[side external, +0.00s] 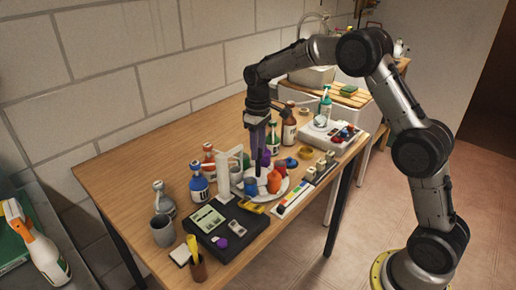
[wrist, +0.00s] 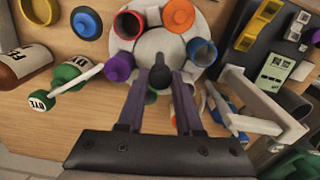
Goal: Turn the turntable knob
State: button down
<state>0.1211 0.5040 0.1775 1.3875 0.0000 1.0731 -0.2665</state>
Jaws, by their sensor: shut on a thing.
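The turntable (wrist: 150,44) is a round white plate with several coloured cups around its rim; it also shows in the side external view (side external: 288,186). The cups include a red cup (wrist: 127,24), an orange cup (wrist: 179,14), a blue cup (wrist: 201,51) and a purple cup (wrist: 118,66). A dark knob (wrist: 160,74) stands at the near part of the plate in the wrist view. My gripper (wrist: 160,80) has its two purple fingers on either side of the knob and is shut on it. In the side external view my gripper (side external: 257,168) points down among the cups, and the knob is hidden.
Bottles, including a blue one (side external: 198,187) and a brown one (side external: 289,130), stand around. A white device (side external: 325,138) lies behind. Bare wood (side external: 130,165) shows at left.

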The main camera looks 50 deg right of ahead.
jog(key=shift+m, duration=2.2)
jog(key=c, duration=0.6)
grip_release()
jog(key=shift+r, duration=6.95)
